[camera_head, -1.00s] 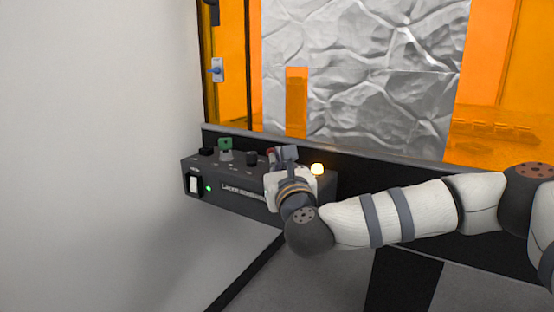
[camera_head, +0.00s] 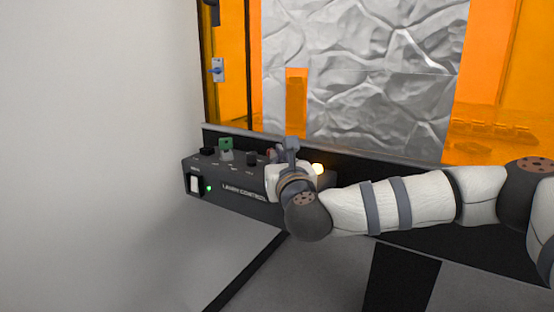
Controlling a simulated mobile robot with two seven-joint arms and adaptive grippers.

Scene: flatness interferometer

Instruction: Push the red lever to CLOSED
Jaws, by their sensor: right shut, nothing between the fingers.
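The lever's CLOSED marking cannot be read. My left gripper is not in view.
A pale wall (camera_head: 90,150) is at left.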

